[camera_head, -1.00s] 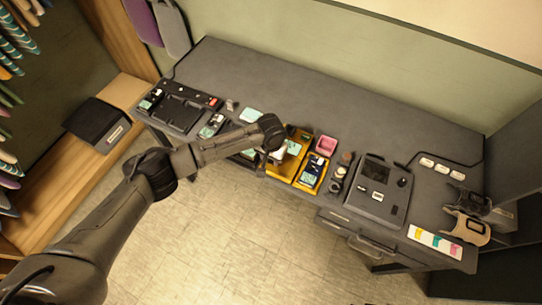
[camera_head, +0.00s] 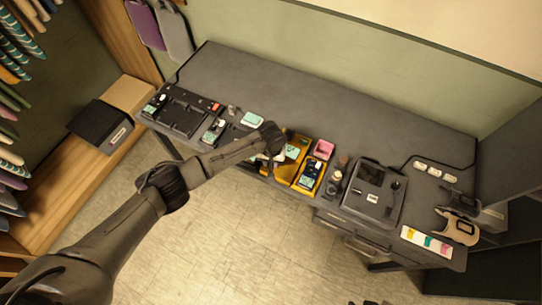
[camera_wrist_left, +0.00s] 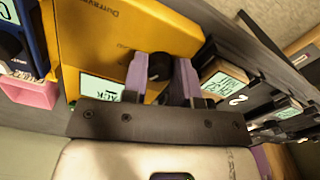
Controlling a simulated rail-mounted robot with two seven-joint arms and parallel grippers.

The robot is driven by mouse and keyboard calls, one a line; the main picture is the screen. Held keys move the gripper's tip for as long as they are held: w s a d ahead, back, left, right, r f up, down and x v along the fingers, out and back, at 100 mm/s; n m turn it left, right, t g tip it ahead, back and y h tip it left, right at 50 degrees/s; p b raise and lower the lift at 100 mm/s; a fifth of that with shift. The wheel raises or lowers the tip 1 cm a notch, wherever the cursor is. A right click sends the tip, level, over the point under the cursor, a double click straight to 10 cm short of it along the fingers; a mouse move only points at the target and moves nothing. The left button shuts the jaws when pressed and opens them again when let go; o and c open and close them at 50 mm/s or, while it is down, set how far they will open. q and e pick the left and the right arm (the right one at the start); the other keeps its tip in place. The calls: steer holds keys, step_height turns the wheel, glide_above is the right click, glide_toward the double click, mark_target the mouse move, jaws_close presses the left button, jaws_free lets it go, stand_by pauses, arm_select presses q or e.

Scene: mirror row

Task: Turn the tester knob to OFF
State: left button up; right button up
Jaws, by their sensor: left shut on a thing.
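The yellow tester (camera_head: 281,171) lies near the front edge of the grey bench, and its yellow face (camera_wrist_left: 110,38) fills the upper left of the left wrist view. Its round black knob (camera_wrist_left: 160,66) sits between the two fingers of my left gripper (camera_wrist_left: 163,78), which is shut on it. Pale green label screens show close to the fingers, partly hidden. In the head view my left gripper (camera_head: 274,150) is over the tester, and the wrist hides the knob. The knob's pointer and OFF mark cannot be made out. My right gripper is not in view.
A yellow tray (camera_head: 308,187) holding a dark device and a pink box (camera_head: 323,149) stand right of the tester. A grey console (camera_head: 374,193) is farther right. A black dock (camera_head: 180,109) is at the bench's left end. The back of the bench is clear.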

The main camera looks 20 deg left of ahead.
arm_select(q)
steer(key=n+p, duration=0.3)
steer(key=shift+r, duration=0.2)
steer(key=shift+f+n+p, duration=0.1)
steer(key=shift+n+p, duration=0.7)
steer(key=shift+n, duration=0.3)
steer(key=shift+f+n, duration=0.1)
steer(key=shift+n, duration=0.2)
steer(key=o, duration=0.9)
step_height(320, 180, up, 14)
steer(key=shift+f, duration=0.1)
